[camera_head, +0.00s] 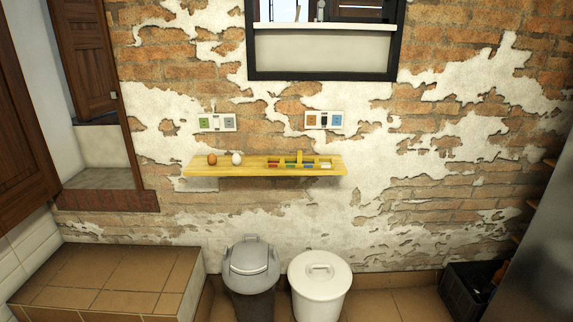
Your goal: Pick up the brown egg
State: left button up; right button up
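The brown egg (212,159) rests on the left part of a yellow wooden wall shelf (225,170). A white egg (236,158) stands a little to its right on the same shelf, apart from it. Neither of my grippers shows in the head view, and nothing touches the brown egg.
A yellow rack with coloured pieces (298,162) sits on the shelf's right half. Below stand a grey bin (251,270) and a white lidded bin (320,284). A tiled ledge (110,280) is at left, a dark crate (468,288) at right. Wall sockets (217,123) are above the shelf.

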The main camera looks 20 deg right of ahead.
aim_at(211, 159)
jog(key=i+l+u, duration=0.1)
jog(key=i+u, duration=0.15)
jog(key=u, duration=0.2)
jog(key=i+l+u, duration=0.2)
jog(key=u, duration=0.25)
jog(key=i, duration=0.05)
